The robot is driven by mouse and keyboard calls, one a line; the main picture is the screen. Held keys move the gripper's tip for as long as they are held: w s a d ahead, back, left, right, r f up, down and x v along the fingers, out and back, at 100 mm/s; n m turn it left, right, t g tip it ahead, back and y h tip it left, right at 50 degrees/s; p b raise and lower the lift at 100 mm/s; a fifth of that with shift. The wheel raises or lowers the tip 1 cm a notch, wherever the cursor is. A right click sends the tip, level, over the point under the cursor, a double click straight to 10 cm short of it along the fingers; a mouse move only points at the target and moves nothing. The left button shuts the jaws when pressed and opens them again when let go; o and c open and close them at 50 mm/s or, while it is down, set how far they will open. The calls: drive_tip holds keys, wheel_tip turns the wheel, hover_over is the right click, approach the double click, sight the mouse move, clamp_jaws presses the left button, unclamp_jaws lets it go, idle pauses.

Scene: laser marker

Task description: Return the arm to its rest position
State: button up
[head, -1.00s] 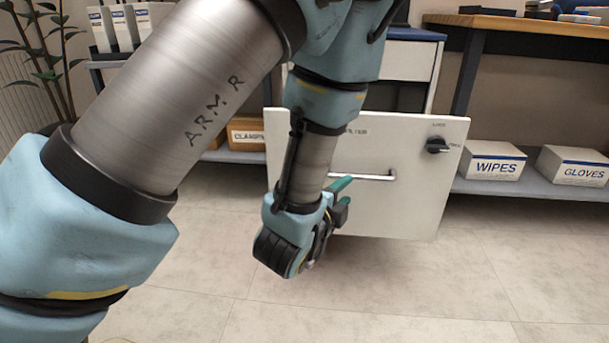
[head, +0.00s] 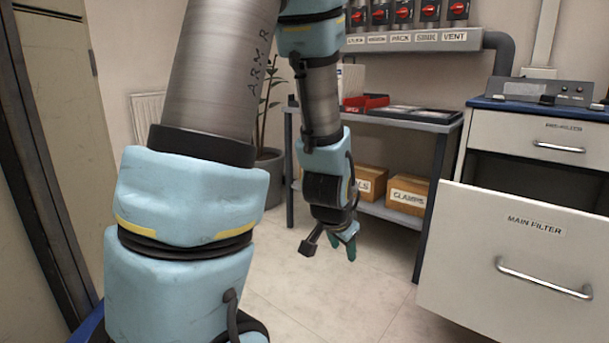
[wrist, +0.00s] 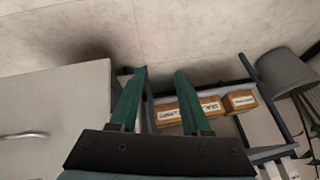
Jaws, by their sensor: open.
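My gripper (head: 345,246) hangs at the end of my bent arm in the middle of the head view, pointing down over bare floor. In the wrist view my gripper (wrist: 160,72) shows two green fingers spread apart with nothing between them. It is clear of the drawer front and the shelf. My upper arm and elbow fill the left half of the head view.
The white MAIN FILTER drawer front (head: 525,262) stands out at the right, its handle (head: 545,279) facing me. A shelf unit (head: 420,122) with the CLAMPS box (head: 408,194) stands behind my gripper. A plant pot (head: 268,178) is left of it. The floor (head: 330,300) is clear.

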drive_tip(key=s+a+r+n+g+y+p, duration=0.1)
drive_tip(key=s+a+r+n, duration=0.15)
drive_tip(key=a, duration=0.25)
drive_tip(key=s+a+r+n+g+y, duration=0.1)
drive_tip(key=s+a+n+g, duration=0.15)
drive_tip(key=a, duration=0.25)
drive_tip(key=s+a+r+n+g+p, duration=0.1)
drive_tip(key=s+a+r+n, duration=0.1)
drive_tip(key=a+n, duration=0.25)
wheel_tip(320, 180, up, 37)
drive_tip(key=m+p, duration=0.1)
drive_tip(key=p, duration=3.5)
drive_tip(key=shift+w+a, duration=0.3)
